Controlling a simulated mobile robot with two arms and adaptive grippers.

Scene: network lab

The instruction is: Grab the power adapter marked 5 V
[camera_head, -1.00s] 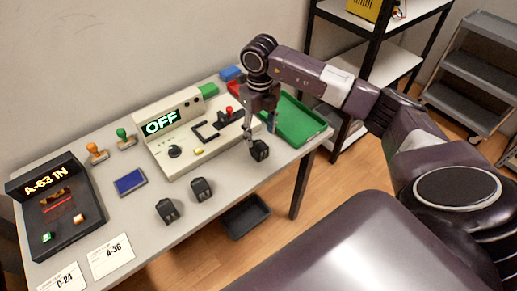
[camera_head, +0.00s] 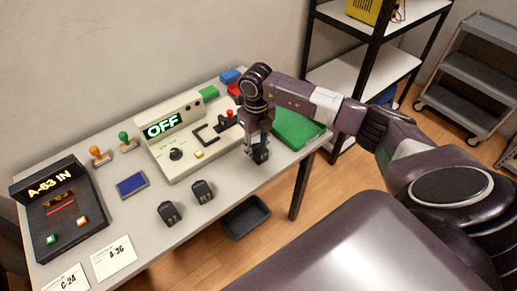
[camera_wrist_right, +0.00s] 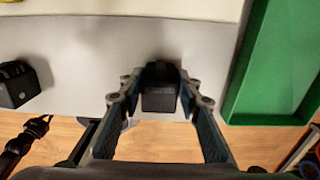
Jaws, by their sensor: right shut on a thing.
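Three black power adapters are on the grey table. My right gripper (camera_head: 258,156) points down at the table's front edge and is shut on the rightmost black adapter (camera_head: 262,154). In the right wrist view this adapter (camera_wrist_right: 159,94) sits between the fingertips of my gripper (camera_wrist_right: 160,99), one finger on each side. The other two adapters, a middle one (camera_head: 202,191) and a left one (camera_head: 169,213), stand apart from it along the front edge. I cannot read a voltage marking on any of them. My left gripper does not show.
A beige console (camera_head: 178,141) reading "OFF" stands behind the adapters. A green tray (camera_head: 296,128) lies close to the right of my gripper. A dark "A-63 IN" device (camera_head: 62,222) and a blue pad (camera_head: 131,184) are to the left. A dark bin (camera_head: 246,217) is below the table edge.

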